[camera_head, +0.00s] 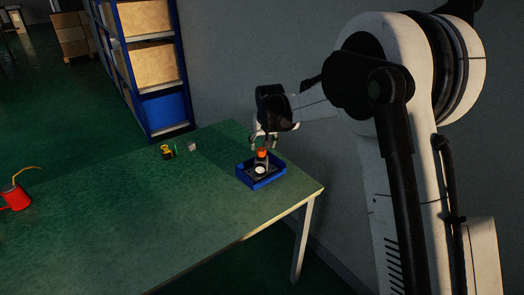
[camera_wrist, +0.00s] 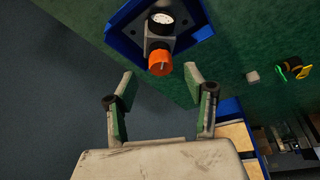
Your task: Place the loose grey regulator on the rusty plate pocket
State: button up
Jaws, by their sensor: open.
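A grey regulator with a white-faced gauge and an orange knob (camera_head: 262,153) is in a blue tray (camera_head: 245,181) near the table's right corner. In the wrist view, the regulator's orange knob (camera_wrist: 159,63) points toward my gripper, with the gauge (camera_wrist: 160,20) beyond it. The blue tray (camera_wrist: 122,42) is around it. My gripper (camera_head: 264,144) is just above and behind the tray. In the wrist view, my gripper (camera_wrist: 159,78) is open and empty, its fingers spread to either side below the knob. I cannot make out a rusty plate pocket.
A small grey block (camera_head: 192,147) and a yellow-and-black item (camera_head: 167,152) with a green part beside it lie left of the tray. A red can (camera_head: 15,197) with a thin spout is at far left. The green table's middle (camera_head: 130,220) is clear. A blue-framed shelf (camera_head: 150,65) stands behind.

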jog(key=s+d+r, duration=0.9)
jog(key=s+r, duration=0.2)
jog(key=r, duration=0.3)
jog(key=s+d+r+m+t, duration=0.1)
jog(key=s+d+r, duration=0.15)
jog(key=s, duration=0.45)
jog(key=s+d+r, duration=0.1)
jog(key=s+d, duration=0.3)
jog(key=s, duration=0.2)
jog(key=s+d+f+m+t, duration=0.1)
jog(key=s+d, duration=0.3)
jog(key=s, duration=0.6)
jog(key=s+d+f+h, duration=0.1)
jog(key=s+d+f, duration=0.3)
jog(key=s, duration=0.7)
jog(key=shift+s+m+t, duration=0.2)
jog(key=shift+m+t, duration=0.2)
